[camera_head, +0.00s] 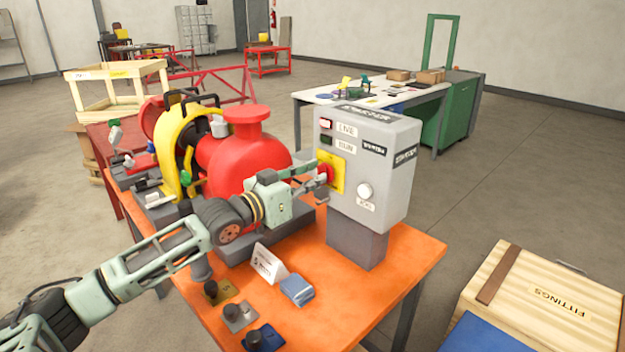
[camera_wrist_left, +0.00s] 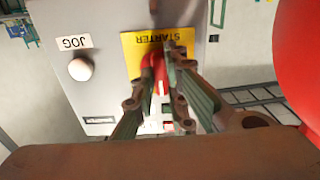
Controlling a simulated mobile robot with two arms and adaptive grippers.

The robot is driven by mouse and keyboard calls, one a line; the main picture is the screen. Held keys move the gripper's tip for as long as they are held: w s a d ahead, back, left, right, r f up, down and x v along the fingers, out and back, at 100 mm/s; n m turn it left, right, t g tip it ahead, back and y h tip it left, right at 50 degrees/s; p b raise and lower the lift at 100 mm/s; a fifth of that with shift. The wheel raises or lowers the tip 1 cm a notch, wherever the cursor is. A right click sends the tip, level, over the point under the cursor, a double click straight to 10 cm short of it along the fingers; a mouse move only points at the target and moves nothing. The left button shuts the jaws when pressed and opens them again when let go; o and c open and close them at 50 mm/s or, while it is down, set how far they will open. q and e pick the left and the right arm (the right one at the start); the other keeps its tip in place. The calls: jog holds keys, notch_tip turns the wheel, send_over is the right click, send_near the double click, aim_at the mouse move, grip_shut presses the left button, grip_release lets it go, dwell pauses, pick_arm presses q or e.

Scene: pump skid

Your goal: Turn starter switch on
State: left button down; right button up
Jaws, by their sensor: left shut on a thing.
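The starter box (camera_head: 368,150) is a grey cabinet on a pedestal on the orange table (camera_head: 400,262). On its face is a yellow plate (camera_head: 337,163) with a red starter switch (camera_head: 325,172). My left gripper (camera_head: 312,180) reaches the switch from the left. In the left wrist view the gripper (camera_wrist_left: 164,88) is shut on the red switch (camera_wrist_left: 160,70), in front of the yellow STARTER plate (camera_wrist_left: 132,50). The fingers hide part of the switch, and its exact angle is hard to tell. My right gripper is not in view.
A white JOG button (camera_head: 365,190) is right of the switch. LIVE and RUN lamps are above. A red pump (camera_head: 245,165) stands close behind my left arm. A tent sign (camera_head: 268,262), a blue block (camera_head: 297,290) and several knobbed plates lie on the table front.

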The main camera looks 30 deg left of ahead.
pick_arm(q)
jog(key=shift+m, duration=0.3)
dwell(0.4)
jog(key=c, duration=1.8)
grip_release()
jog(key=shift+o, duration=0.2)
jog(key=v, duration=1.2)
